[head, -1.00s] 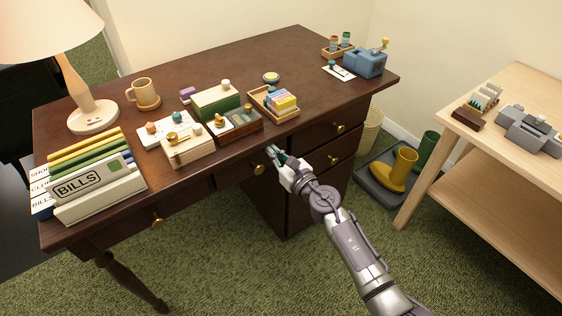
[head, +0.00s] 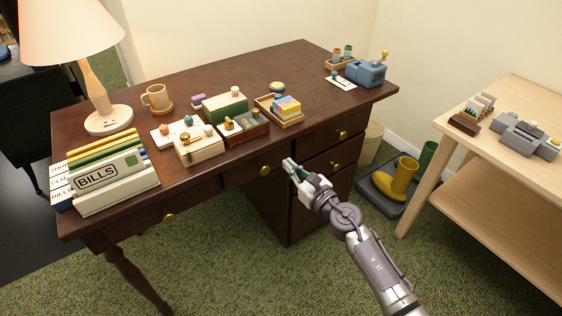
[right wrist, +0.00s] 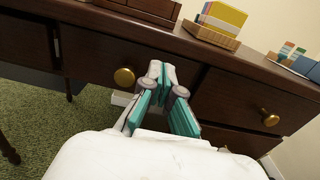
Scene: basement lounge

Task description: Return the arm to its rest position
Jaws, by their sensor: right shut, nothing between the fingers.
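My right gripper (head: 290,166) is in front of the dark wooden desk (head: 220,166), near its drawer fronts and below the desktop edge. It is shut and empty, with its teal-lined fingers together. The right wrist view shows the same gripper (right wrist: 158,72) in front of a drawer with a brass knob (right wrist: 124,77). The fingers seem apart from the knob, which lies to their left. My right arm comes in from the lower right of the head view. My left gripper is not in view.
On the desk are a lamp (head: 107,122), a BILLS file box (head: 108,176), a mug (head: 157,98), several small boxes and a tray of coloured blocks (head: 281,108). A light wooden table (head: 470,150) stands right. Green carpet is open in front.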

